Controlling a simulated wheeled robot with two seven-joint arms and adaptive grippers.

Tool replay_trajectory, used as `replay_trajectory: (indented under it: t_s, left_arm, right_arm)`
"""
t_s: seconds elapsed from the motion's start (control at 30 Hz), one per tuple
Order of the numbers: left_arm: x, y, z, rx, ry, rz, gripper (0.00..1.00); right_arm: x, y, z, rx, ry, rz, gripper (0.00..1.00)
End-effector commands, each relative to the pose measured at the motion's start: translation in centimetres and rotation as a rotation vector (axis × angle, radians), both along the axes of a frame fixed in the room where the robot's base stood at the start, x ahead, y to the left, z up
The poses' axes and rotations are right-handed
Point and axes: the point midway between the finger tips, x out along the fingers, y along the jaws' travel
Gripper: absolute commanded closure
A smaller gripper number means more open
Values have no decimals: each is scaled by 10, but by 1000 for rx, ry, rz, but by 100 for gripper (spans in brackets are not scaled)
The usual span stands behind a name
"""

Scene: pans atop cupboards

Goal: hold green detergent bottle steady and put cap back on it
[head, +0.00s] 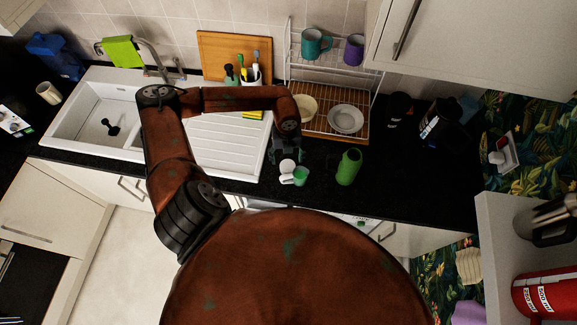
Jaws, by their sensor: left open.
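The green detergent bottle (349,167) stands on the black worktop near its front edge, right of the sink. To its left, a small light-green piece (300,175), which may be the cap, is close beside a round white piece (287,166). I cannot tell whether these two touch. My left gripper (287,157) is open, just behind the white piece and left of the bottle, with a gap to the bottle. The wrist partly hides its fingers. My right gripper is not in view.
A white sink and drainer (215,150) lie left. A dish rack (325,122) with bowls and mugs stands behind, with a wooden board (235,55) beside it. Dark items (440,125) stand at the back right. The worktop right of the bottle is clear.

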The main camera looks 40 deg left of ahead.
Motion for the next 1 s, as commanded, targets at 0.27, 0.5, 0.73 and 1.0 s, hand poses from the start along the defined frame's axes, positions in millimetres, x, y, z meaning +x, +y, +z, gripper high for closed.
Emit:
replay_trajectory:
  t_s: [0.27, 0.5, 0.73, 1.0]
  left_arm:
    - [0, 0, -11, 0, 0, -1, 36]
    - [0, -2, -22, -1, 4, -1, 36]
    - [2, -3, -55, -1, 3, 0, 36]
    - [3, -3, -64, 0, 0, -2, 36]
  right_arm:
    - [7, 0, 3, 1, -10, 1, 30]
    - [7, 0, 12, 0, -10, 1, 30]
    - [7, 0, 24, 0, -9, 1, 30]
    - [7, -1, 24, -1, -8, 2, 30]
